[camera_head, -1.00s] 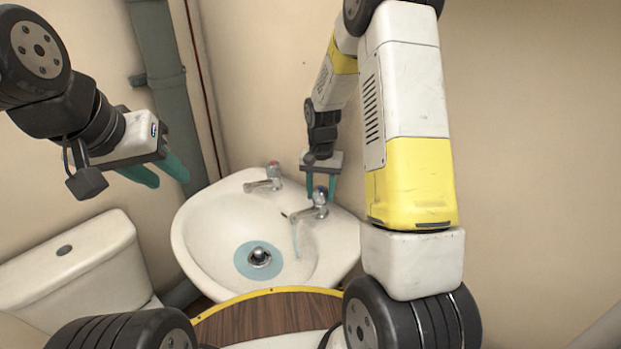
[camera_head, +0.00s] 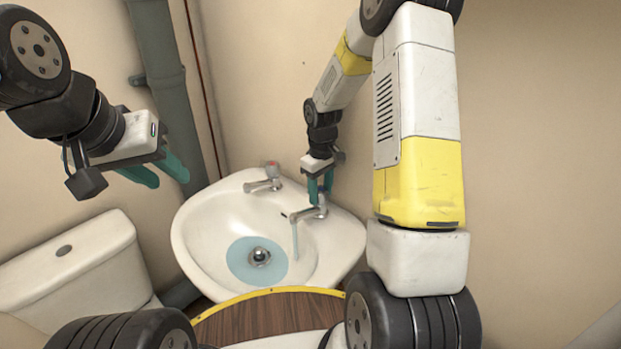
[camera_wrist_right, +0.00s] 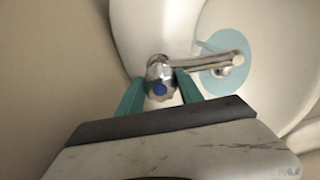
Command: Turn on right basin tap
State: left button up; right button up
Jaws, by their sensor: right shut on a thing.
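The right basin tap (camera_head: 310,212) is chrome and stands on the right of the white basin (camera_head: 200,222). Its handle has a blue cap, which shows in the right wrist view (camera_wrist_right: 159,89). My right gripper (camera_head: 320,196) comes down from above with its teal fingers on either side of the handle, shut on it. In the right wrist view its fingers (camera_wrist_right: 160,92) flank the tap head. Water runs from the spout into the basin, where a blue pool surrounds the drain (camera_head: 260,256). My left gripper (camera_head: 165,173) is open and empty, high above the basin's left side.
The left tap (camera_head: 265,180), with a red cap, stands at the back of the basin. A white toilet cistern (camera_head: 70,262) is at the left. A grey pipe (camera_head: 160,80) runs up the wall. The wall is close behind the taps.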

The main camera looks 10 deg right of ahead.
aim_at(321, 189)
jog(key=shift+w+n, duration=0.1)
jog(key=shift+n, duration=1.8)
jog(key=o, duration=1.4)
jog(key=shift+r, duration=3.9)
